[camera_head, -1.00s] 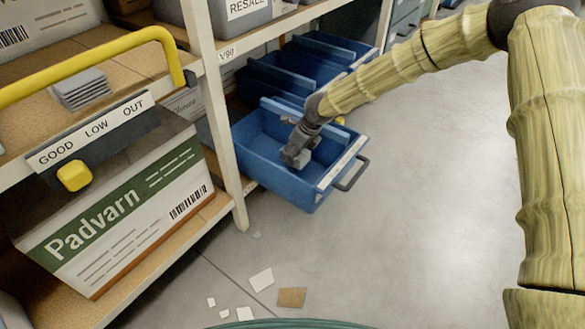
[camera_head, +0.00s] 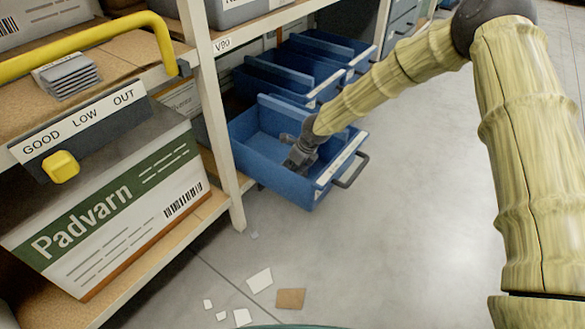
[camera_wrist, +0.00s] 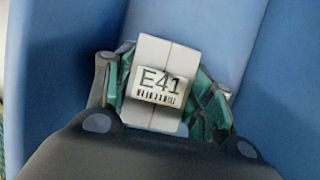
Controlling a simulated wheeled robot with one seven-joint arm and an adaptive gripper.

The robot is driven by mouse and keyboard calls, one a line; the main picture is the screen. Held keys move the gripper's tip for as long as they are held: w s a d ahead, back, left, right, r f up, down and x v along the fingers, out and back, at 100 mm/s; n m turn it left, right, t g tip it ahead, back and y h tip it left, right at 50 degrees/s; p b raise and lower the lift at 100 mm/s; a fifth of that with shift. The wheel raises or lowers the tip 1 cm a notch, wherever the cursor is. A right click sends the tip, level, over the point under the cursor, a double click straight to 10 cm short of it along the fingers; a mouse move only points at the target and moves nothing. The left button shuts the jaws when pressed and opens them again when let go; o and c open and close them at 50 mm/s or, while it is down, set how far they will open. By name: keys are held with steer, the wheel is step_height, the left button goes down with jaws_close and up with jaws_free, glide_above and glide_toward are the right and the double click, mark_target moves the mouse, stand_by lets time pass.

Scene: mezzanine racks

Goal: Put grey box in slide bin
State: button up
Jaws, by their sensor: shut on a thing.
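The grey box (camera_wrist: 157,112) is pale, with an E41 label and a seam line, and shows in the wrist view between the two fingers. My gripper (camera_wrist: 163,95) is shut on it, with green finger pads at both sides. In the head view my gripper (camera_head: 297,163) reaches down inside the pulled-out blue slide bin (camera_head: 262,166), near its front right wall. The box is too small and dark there to tell apart from the gripper. Blue bin surfaces (camera_wrist: 60,70) surround the box in the wrist view. I cannot tell whether the box touches the bin floor.
More blue bins (camera_head: 275,80) sit behind on the rack. A white post (camera_head: 215,120) stands left of the bin. A Padvarn carton (camera_head: 110,220) and a yellow rail (camera_head: 90,60) are at left. Paper scraps (camera_head: 260,280) lie on the floor; the floor at right is clear.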

steer(key=shift+f, duration=0.6)
steer(key=o, duration=1.1)
steer(key=shift+c, duration=0.2)
steer(key=shift+r, duration=0.6)
steer(key=p+v, duration=0.4)
steer(key=v, duration=0.8)
steer(key=shift+a, duration=0.1)
